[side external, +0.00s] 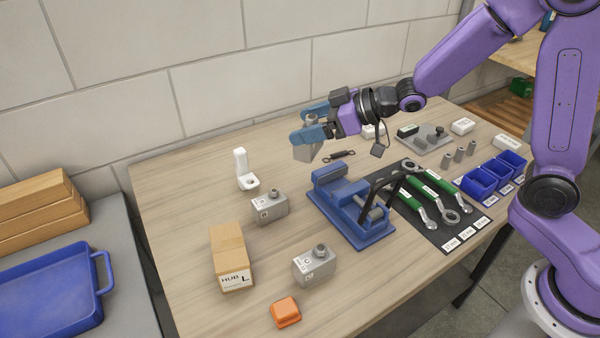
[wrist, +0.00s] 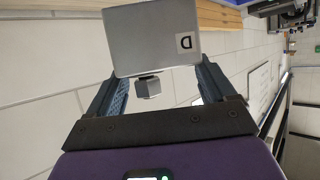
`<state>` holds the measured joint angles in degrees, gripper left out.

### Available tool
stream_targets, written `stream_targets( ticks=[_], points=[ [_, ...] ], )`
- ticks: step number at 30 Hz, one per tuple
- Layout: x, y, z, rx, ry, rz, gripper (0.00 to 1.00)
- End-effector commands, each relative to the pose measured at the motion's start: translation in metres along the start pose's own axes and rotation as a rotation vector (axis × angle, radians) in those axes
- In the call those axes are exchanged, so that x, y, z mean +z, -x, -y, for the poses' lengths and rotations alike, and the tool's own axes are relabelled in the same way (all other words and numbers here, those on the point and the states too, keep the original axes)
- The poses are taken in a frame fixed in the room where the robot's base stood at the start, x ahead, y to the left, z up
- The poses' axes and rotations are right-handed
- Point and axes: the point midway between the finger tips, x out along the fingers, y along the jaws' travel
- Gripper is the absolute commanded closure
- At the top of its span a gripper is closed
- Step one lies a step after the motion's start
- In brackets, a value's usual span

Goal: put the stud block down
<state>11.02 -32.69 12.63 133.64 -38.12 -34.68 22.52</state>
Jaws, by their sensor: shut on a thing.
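My gripper (side external: 308,124) is at the far side of the workbench, its blue fingers shut on a grey stud block (side external: 306,152). The block is held in the air above the bench, with its lower end beneath the fingers. In the wrist view the block (wrist: 160,38) sits between the fingertips of my gripper (wrist: 160,76), and a label on its face reads D. A small grey stud (wrist: 148,88) shows on the side facing the palm. Two similar stud blocks stand on the bench, one near the middle (side external: 271,208) and one nearer the front (side external: 315,268).
On the workbench (side external: 180,210) stand a blue vise (side external: 345,228), a white bracket (side external: 243,172), a HUB carton (side external: 230,255) and an orange piece (side external: 285,312). A dark mat (side external: 432,233) with green-handled wrenches and blue bins (side external: 478,183) lie right. Bare wood shows at the left.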

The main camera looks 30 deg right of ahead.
Motion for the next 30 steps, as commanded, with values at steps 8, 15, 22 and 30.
stream_targets(
  ticks=[8,15,22,30],
  points=[
    [0.026,0.033,-0.025,-0.107,0.049,-0.001,0.67],
    [0.048,0.055,-0.036,-0.170,0.082,-0.002,0.67],
    [0.052,0.040,-0.046,-0.183,0.089,-0.001,0.67],
    [0.053,-0.008,-0.072,-0.181,0.089,-0.001,0.67]
  ],
)
